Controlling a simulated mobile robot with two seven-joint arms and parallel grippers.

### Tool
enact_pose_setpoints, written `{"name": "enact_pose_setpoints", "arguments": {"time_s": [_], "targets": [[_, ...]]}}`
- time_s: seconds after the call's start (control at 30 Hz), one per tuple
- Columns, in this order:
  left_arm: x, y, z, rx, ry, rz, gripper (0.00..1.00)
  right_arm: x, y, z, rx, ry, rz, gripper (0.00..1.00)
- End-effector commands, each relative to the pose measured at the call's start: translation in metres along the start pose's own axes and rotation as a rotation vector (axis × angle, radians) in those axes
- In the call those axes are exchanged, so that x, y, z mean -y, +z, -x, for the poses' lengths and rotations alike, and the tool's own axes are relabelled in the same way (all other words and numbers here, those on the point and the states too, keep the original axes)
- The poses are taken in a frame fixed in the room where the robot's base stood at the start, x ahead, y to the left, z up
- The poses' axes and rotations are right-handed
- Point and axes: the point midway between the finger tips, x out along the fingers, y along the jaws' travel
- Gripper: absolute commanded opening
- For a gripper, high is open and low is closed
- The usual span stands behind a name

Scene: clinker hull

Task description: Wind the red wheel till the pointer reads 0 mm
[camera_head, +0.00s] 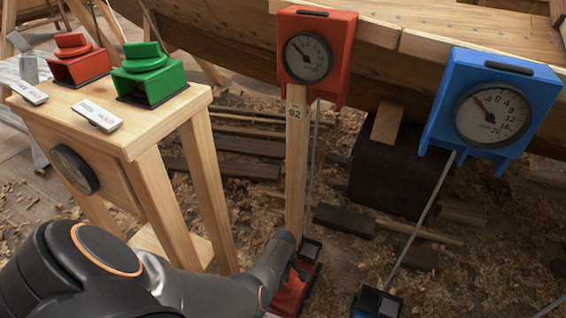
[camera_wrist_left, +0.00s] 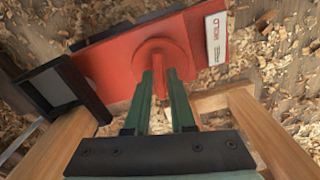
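The red wheel (camera_wrist_left: 160,58) is a round red disc with a raised grip, on a red base plate (camera_wrist_left: 105,72) that lies on the ground. In the head view the wheel (camera_head: 290,292) is partly hidden by my left arm. My left gripper (camera_wrist_left: 160,72) points down at the wheel, its green fingers close together on either side of the raised grip, and looks shut on it. The red gauge (camera_head: 306,57) stands above on a wooden post marked 92. Its dark pointer tilts to the upper left; its small figures are too blurred to read. My right gripper is not in view.
A blue gauge (camera_head: 491,114) stands at the right, with a cable to a blue unit (camera_head: 376,302) below. A wooden stand (camera_head: 140,135) at the left bears a red block (camera_head: 79,66), a green block (camera_head: 150,80) and small signs. Shavings and planks cover the ground under the hull.

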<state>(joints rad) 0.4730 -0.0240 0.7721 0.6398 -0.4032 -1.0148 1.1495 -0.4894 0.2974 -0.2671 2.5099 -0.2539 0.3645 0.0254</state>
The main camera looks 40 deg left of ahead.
Motion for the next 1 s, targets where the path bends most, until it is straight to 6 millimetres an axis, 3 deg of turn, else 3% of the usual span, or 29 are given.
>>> {"name": "enact_pose_setpoints", "arguments": {"time_s": [0.2,0.73,1.0], "targets": [[0.0002,0.0000,-0.0001,0.000,0.000,0.000,0.00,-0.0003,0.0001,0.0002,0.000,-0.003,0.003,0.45],[0.0004,0.0001,-0.0001,0.000,-0.001,-0.012,0.00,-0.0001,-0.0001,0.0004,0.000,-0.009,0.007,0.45],[0.0008,-0.0003,0.0005,-0.001,-0.002,-0.122,0.00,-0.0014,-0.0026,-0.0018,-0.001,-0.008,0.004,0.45]]}}
